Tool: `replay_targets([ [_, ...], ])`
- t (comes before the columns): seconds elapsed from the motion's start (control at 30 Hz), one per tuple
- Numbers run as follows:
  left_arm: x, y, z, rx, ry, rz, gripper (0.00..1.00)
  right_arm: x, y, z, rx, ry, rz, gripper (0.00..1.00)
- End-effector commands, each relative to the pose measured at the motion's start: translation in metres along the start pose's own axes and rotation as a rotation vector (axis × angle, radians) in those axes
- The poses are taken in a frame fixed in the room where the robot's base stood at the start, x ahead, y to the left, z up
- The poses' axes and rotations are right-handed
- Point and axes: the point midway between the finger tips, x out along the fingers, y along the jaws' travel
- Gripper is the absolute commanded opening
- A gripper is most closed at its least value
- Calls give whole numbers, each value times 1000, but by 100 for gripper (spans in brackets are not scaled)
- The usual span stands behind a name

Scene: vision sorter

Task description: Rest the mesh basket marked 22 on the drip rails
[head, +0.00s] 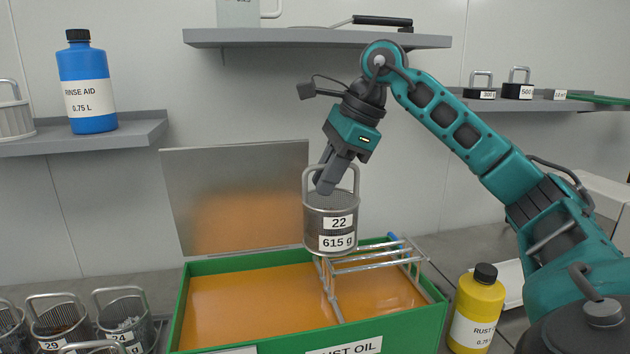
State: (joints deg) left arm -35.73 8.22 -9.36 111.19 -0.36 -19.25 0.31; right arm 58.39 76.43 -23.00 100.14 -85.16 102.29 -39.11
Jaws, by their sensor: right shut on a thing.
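The mesh basket marked 22 (318,228) also carries a 615 g label and hangs upright by its handle. My right gripper (328,180) is shut on that handle. The basket is over the green tank (410,324) of orange oil, at the left end of the metal drip rails (385,262). Its lower edge overlaps the rails in the picture, and I cannot tell whether it touches them. My left gripper is not in the head view.
Several other mesh baskets, with one marked 29 (60,322), stand at the lower left. A yellow bottle (478,300) stands right of the tank. The tank's raised lid (235,195) is behind it. Shelves (300,38) hold a blue bottle (88,85), weights and tools.

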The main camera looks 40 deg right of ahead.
Motion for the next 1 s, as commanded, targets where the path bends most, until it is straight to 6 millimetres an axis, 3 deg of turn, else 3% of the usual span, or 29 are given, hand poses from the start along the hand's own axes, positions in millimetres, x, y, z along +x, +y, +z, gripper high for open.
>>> replay_targets([
  [1.0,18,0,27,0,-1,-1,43,-32,0,-76,0,-2,-4,0],
])
